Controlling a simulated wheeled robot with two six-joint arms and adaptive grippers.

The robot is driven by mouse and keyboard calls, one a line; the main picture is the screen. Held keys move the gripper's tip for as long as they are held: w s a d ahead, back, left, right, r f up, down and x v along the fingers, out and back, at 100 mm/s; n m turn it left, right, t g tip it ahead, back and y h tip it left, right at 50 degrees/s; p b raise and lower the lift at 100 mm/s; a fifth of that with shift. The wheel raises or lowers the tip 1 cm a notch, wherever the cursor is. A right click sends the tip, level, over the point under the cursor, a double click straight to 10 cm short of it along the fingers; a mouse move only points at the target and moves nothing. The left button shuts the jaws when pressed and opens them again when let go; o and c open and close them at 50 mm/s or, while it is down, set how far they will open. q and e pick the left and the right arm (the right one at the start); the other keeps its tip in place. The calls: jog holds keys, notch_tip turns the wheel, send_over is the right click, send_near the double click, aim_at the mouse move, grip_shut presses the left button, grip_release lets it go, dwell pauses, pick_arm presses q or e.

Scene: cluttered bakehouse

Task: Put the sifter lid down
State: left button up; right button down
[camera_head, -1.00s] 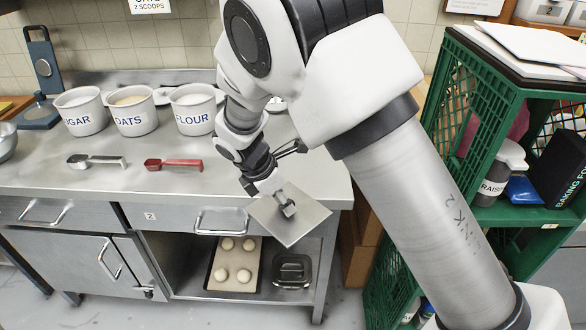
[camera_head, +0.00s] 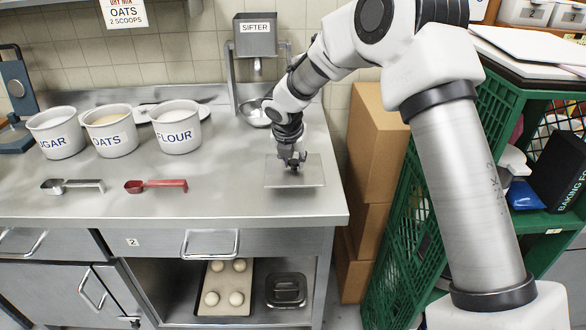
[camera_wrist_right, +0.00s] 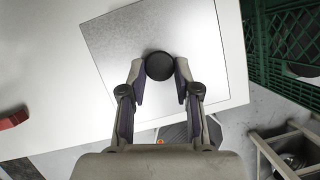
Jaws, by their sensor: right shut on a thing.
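The sifter lid (camera_head: 312,176) is a thin square metal plate with a dark round knob. My right gripper (camera_head: 291,160) is shut on its knob from above. In the right wrist view the knob (camera_wrist_right: 159,66) sits between the fingertips of my right gripper (camera_wrist_right: 158,80), with the lid (camera_wrist_right: 190,30) spread out beyond. The lid is level, over the right part of the steel counter (camera_head: 225,190); I cannot tell whether it touches the top. The sifter (camera_head: 255,38) is a grey box on a stand at the back. My left gripper is not in view.
A metal bowl (camera_head: 254,112) stands under the sifter. The flour tub (camera_head: 176,128) and other tubs stand to the left, with a red scoop (camera_head: 156,185) in front. Cardboard boxes (camera_head: 374,145) and a green crate (camera_head: 440,215) stand right of the counter. Counter around the lid is clear.

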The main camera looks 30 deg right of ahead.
aim_at(293, 171)
jog(key=shift+f, duration=1.75)
jog(key=c, duration=0.8)
grip_release()
jog(key=v, duration=1.2)
jog(key=shift+d+r, duration=0.1)
